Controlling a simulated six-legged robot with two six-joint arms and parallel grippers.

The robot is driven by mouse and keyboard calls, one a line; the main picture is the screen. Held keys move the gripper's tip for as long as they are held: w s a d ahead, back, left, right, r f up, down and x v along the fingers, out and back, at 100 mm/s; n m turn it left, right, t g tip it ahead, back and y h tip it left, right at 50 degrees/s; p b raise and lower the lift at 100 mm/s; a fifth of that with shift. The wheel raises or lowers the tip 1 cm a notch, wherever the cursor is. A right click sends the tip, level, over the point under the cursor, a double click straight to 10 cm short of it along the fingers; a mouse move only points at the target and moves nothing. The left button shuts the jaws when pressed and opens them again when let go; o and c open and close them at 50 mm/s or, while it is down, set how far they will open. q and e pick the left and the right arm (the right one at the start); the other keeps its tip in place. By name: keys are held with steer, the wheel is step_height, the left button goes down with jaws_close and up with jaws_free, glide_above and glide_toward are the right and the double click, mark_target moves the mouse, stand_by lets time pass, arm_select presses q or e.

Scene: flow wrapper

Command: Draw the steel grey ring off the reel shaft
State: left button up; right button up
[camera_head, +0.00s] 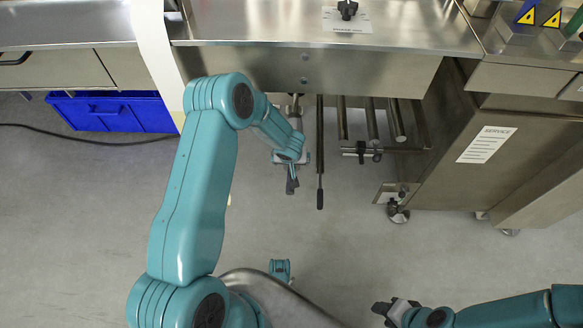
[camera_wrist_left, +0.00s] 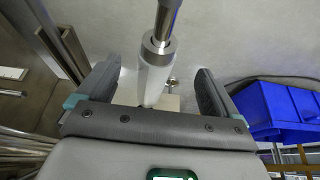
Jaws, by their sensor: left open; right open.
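In the left wrist view a reel shaft (camera_wrist_left: 169,18) comes down from the top edge. A steel grey ring (camera_wrist_left: 158,46) sits around it, above a white cylinder (camera_wrist_left: 151,88). My left gripper (camera_wrist_left: 157,70) is open, with one finger on each side of the white cylinder and a gap to it on both sides. In the head view my left gripper (camera_head: 292,182) is below the machine front, partly covered by its own arm; I cannot make out the ring there. My right gripper (camera_head: 383,309) is open and empty above the floor at the bottom.
A dark rod (camera_head: 320,150) and several steel rollers (camera_head: 372,122) hang beside the left gripper, under the steel machine top (camera_head: 330,25). A steel cabinet (camera_head: 480,160) stands on the right. A blue crate (camera_head: 112,112) is at the left.

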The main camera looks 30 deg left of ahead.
arm_select(q)
steer(key=b+x, duration=0.3)
steer(key=x, duration=0.7)
steer(key=shift+w+f+b, duration=0.1)
steer(key=shift+f+b, duration=0.05)
steer(key=shift+b, duration=0.2)
steer(key=c, duration=1)
steer(key=shift+c, duration=0.3)
steer(key=shift+r+p, duration=0.2)
steer(key=shift+p, duration=0.25)
steer(key=shift+f, duration=0.1)
steer(key=shift+s+d+b, duration=0.25)
steer(key=shift+s+d, duration=0.1)
steer(key=shift+s, duration=0.25)
steer(key=shift+s+d+b, duration=0.2)
steer(key=shift+s+d, duration=0.15)
steer(key=shift+s, duration=0.2)
steer(key=shift+s+d+b, duration=0.45)
steer(key=shift+s+d, duration=0.1)
steer(key=shift+s, duration=0.3)
steer(key=shift+s+d+b, duration=0.45)
steer(key=shift+s+d, duration=0.05)
steer(key=shift+s, duration=0.35)
steer(key=shift+s+d, duration=0.15)
steer(key=shift+s, duration=0.15)
